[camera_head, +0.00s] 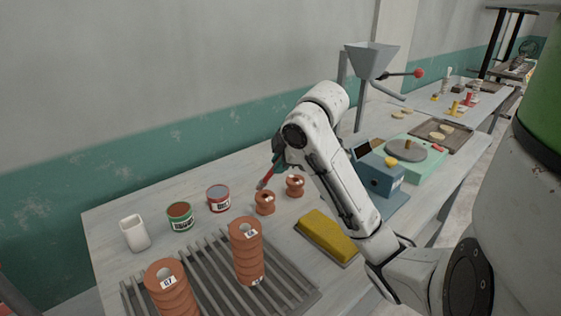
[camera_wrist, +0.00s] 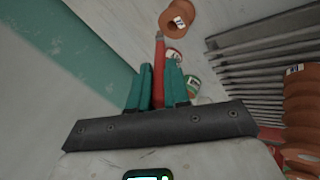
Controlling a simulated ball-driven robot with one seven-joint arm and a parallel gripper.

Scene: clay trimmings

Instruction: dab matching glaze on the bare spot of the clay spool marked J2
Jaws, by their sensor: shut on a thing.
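My gripper (camera_head: 277,158) is shut on a red brush (camera_head: 267,178). In the wrist view my gripper's teal fingers (camera_wrist: 157,84) close around the brush (camera_wrist: 159,62), whose tip points toward a clay spool (camera_wrist: 179,20) with a white label. In the head view the brush tip is just above the near small clay spool (camera_head: 265,204); I cannot tell whether it touches. A second small clay spool (camera_head: 295,187) stands to its right. The label letters on both are too small to read, and no bare spot can be made out.
A green-labelled can (camera_head: 180,218), a red-labelled can (camera_head: 218,199) and a white cup (camera_head: 134,233) stand at left. Taller clay stacks (camera_head: 246,255) (camera_head: 168,290) stand on a slatted rack (camera_head: 205,262). A yellow sponge-like block (camera_head: 327,234) lies right of the spools.

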